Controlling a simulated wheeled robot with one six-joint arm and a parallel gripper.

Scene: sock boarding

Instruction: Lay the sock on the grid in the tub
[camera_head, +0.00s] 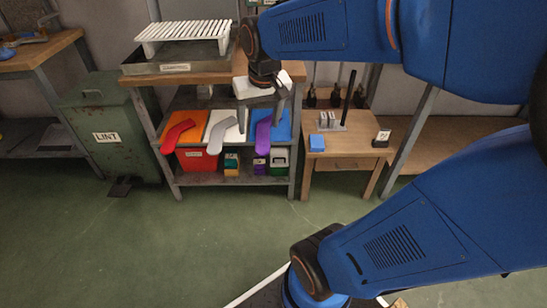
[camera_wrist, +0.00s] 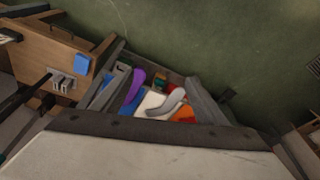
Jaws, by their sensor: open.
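The tub (camera_head: 178,68) is a shallow dark tray with a label on the bench top, and a white slatted grid (camera_head: 184,32) stands in it, above the rim. The task does not say which sock.
Orange, white and blue boards lie under the socks. A red bin (camera_head: 197,159) and small containers stand on the lower shelf. A green LINT bin (camera_head: 108,130) stands left. The front floor is partly clear.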

